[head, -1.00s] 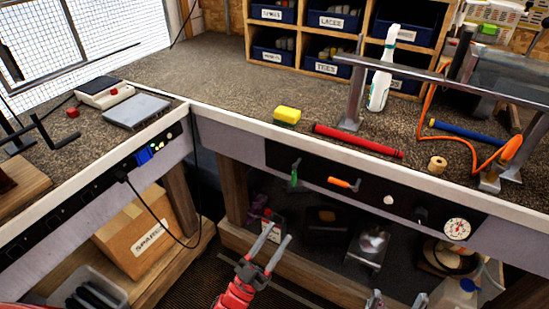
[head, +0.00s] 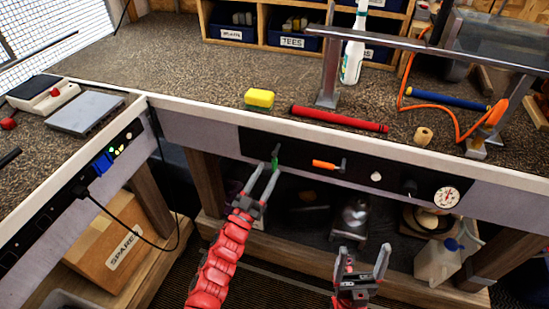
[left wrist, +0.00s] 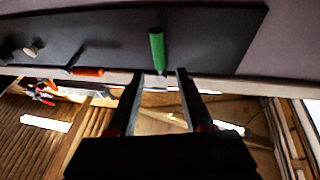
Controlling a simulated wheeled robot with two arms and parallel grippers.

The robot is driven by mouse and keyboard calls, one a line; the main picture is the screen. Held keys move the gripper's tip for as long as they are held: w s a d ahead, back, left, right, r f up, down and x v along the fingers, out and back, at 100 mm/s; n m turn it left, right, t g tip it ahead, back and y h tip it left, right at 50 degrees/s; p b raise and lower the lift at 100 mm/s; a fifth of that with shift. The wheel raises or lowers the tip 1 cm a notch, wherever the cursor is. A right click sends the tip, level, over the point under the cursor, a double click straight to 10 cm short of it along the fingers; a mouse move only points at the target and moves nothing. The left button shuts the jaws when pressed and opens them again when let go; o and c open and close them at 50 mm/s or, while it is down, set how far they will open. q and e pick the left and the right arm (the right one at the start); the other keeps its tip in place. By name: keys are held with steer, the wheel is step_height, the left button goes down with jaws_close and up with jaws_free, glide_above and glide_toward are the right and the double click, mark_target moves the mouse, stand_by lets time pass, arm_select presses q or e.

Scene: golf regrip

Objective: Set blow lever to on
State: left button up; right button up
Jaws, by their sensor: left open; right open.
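A green-handled lever (head: 275,162) hangs down from the dark panel on the bench front. An orange-handled lever (head: 325,165) to its right lies sideways. I cannot read which is the blow lever. My left gripper (head: 267,169) is open, with its fingertips close to the green handle. In the left wrist view the green lever (left wrist: 157,48) stands just beyond and between the open fingertips (left wrist: 160,74), apparently not gripped. The orange lever (left wrist: 87,71) is off to the left there. My right gripper (head: 362,250) is open and empty, low in front of the lower shelf.
The dark panel (head: 300,150) also carries a white knob (head: 376,177), a black knob (head: 410,187) and a gauge (head: 446,197). A yellow sponge (head: 259,98) and a red tube (head: 338,119) lie on the bench above. A black cable (head: 163,200) hangs at the left.

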mark_target(273, 162)
arm_select(q)
steer(key=x, duration=0.5)
steer(key=shift+w+d, duration=0.15)
steer(key=shift+w, duration=0.1)
jaws_close()
stand_by(1.2)
